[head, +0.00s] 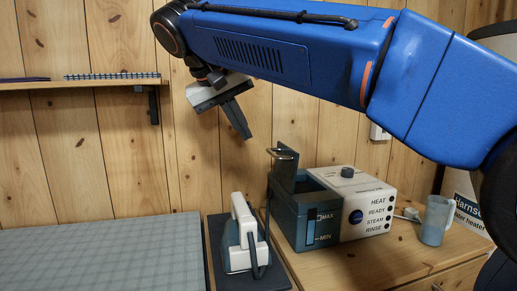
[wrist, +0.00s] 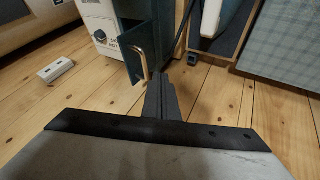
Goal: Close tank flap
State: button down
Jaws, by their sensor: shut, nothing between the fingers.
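The steam station (head: 330,215) stands on the wooden cabinet top, with a teal water tank (head: 288,222) on its left and a white control part on its right. The tank flap (head: 283,178) stands raised at the tank's left back, and the tank's top is open. A metal loop handle (head: 282,154) sticks out from the flap. My gripper (head: 242,128) is above and left of the flap, shut and empty. In the wrist view, the flap (wrist: 131,58) and its handle (wrist: 142,58) are just left of my gripper's tips (wrist: 161,80), seemingly apart from them.
An iron (head: 243,235) rests on a dark stand left of the tank, and its cord runs up beside the tank. An ironing board (head: 100,255) fills the lower left. A clear jug (head: 436,220) stands right of the station. A shelf (head: 75,82) is at upper left.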

jog(key=w+d+r+x, duration=0.1)
jog(key=x, duration=0.8)
jog(key=shift+w+d, duration=0.15)
jog(key=shift+w, duration=0.1)
jog(key=shift+d, duration=0.1)
dwell(0.6)
